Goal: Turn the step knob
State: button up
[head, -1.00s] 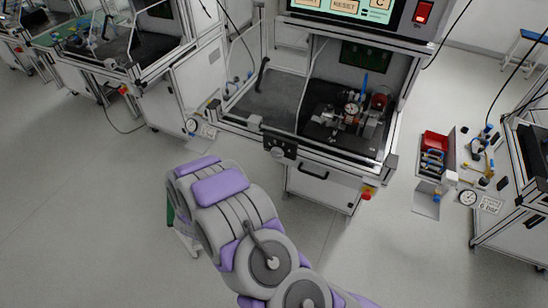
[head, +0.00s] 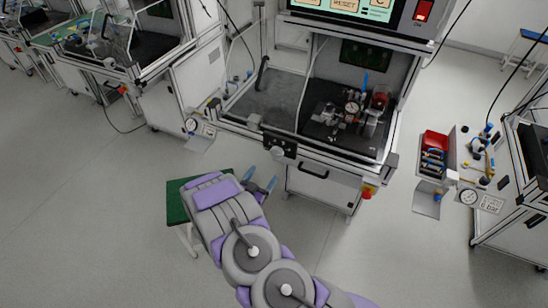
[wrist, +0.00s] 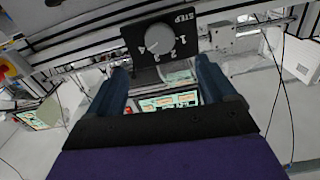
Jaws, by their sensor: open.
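The step knob (wrist: 157,38) is a round grey dial on a black plate (wrist: 186,45) marked STEP with numbers, shown upside down in the wrist view. Its pointer setting is too small to tell for sure. In the head view, the black knob plate (head: 279,146) is on the front rail of the middle station. My gripper (head: 260,178) is below and slightly left of it there, its two blue fingers apart and empty. In the wrist view, my open gripper (wrist: 160,68) has a finger on each side, with the knob beyond the tips, apart from them.
The middle station has a screen (head: 345,8) above and a fixture (head: 352,108) inside its bay. A red emergency button (head: 366,195) is at its front right. A green-topped stool (head: 178,205) stands behind my arm.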

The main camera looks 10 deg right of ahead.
aim_at(276, 154)
jog(key=b+x, duration=0.1)
jog(key=x, duration=1)
jog(key=shift+c, duration=0.4)
jog(key=c, duration=1)
